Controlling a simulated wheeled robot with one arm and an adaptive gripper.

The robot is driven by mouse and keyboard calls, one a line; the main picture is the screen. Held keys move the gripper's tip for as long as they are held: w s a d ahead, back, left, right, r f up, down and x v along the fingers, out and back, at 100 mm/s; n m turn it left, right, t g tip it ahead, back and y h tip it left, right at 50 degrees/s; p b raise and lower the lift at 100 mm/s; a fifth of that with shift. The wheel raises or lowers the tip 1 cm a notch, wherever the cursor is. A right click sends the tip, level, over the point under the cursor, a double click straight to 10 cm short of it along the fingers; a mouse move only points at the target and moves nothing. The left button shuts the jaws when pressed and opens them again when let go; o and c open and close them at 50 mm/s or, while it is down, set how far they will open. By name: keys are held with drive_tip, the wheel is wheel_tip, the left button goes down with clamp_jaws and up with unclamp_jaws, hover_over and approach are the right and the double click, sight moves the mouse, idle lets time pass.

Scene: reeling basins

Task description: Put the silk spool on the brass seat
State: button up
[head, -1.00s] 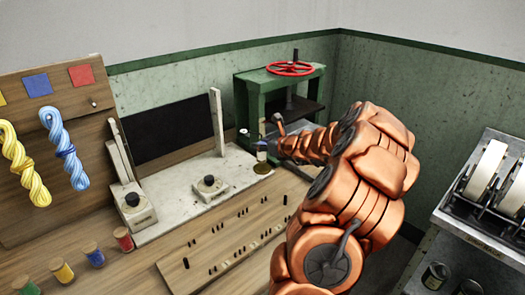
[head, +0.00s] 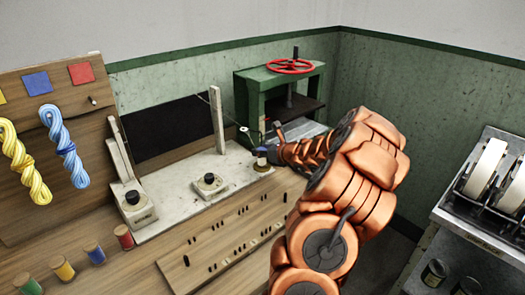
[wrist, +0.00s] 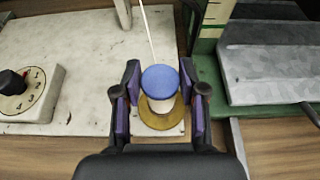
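The silk spool (wrist: 160,80), with a blue top and a pale body, stands upright over the round brass seat (wrist: 160,123) in the wrist view. The seat's rim shows around its base. My gripper (wrist: 161,92) has its purple-padded fingers on either side of the spool, with narrow gaps showing, so it looks open around it. In the head view the spool (head: 262,159) is low on the right end of the white slab, just left of my gripper (head: 268,157). The exact contact under the spool is hidden.
A white slab (head: 180,215) carries dials (head: 209,185) and a post (head: 217,120). A green press (head: 250,95) with a red wheel stands close behind my gripper. Several coloured spools (head: 64,268) line the bench's left front. A thin pale thread rises from the spool.

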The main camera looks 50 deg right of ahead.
drive_tip(key=o, duration=0.3)
drive_tip(key=shift+r, duration=0.1)
drive_tip(key=shift+r, duration=0.15)
drive_tip(key=v, duration=1.2)
